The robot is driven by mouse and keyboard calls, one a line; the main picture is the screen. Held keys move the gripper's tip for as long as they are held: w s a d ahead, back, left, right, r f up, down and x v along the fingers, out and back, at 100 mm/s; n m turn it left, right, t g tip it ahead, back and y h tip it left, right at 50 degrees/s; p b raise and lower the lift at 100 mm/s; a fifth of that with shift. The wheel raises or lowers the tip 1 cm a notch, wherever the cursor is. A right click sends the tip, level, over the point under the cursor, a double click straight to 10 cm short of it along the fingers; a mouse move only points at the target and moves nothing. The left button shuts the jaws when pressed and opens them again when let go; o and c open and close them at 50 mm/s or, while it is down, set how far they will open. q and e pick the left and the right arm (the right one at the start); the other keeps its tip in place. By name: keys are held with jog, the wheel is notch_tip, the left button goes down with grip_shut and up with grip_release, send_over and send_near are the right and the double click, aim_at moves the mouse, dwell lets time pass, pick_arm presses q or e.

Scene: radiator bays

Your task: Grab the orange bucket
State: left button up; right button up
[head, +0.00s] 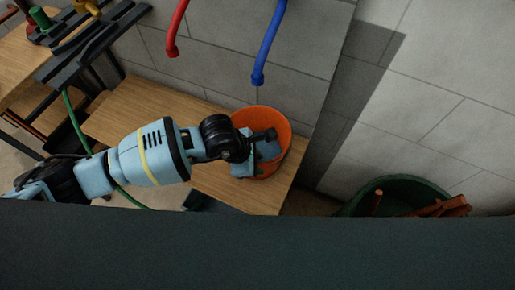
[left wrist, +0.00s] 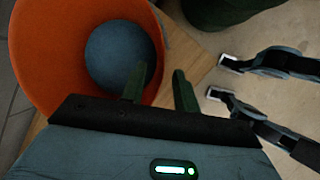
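The orange bucket (head: 283,127) stands upright on the right end of a wooden bench. It also shows large at the upper left of the left wrist view (left wrist: 40,60), with a round blue-grey surface inside it. My left gripper (head: 268,138) is at the bucket, partly covering its opening in the head view. In the left wrist view its two dark fingers (left wrist: 160,90) are apart: one lies over the bucket's inside, the other outside the wall. The bucket's near wall lies between them; I cannot tell whether either finger touches it.
The wooden bench (head: 140,112) runs along a grey block wall. A red pipe (head: 175,30) and a blue pipe (head: 268,45) hang above it. A dark green tub (head: 400,188) with terracotta-coloured pieces stands right. A green hose (head: 75,120) is at left.

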aim_at(262, 165)
pick_arm(q)
jog(key=x, duration=0.4)
jog(key=shift+w+a+f, duration=0.15)
grip_shut()
dwell(1.2)
jog(key=shift+w, duration=0.1)
